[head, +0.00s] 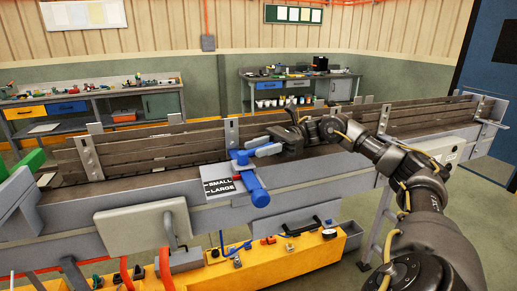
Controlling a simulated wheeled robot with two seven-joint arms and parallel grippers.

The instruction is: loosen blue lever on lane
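The blue lever (256,188) is part of a blue clamp on the near side of the conveyor lane (130,160), beside a plate marked SMALL and LARGE (219,187). A blue block with a light grey bar (267,150) sits just above it. My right gripper (277,138) reaches in from the right, over the lane. It is close above and right of the blue clamp, next to the grey bar. I cannot tell whether it touches the bar or how far its dark fingers are apart. My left gripper does not show.
A yellow bench (200,279) with several small tools and parts stands in front below the lane. A grey box panel (135,226) hangs on the lane's near side. Upright grey brackets (231,133) rise along the lane. Workbenches (90,105) stand at the back wall.

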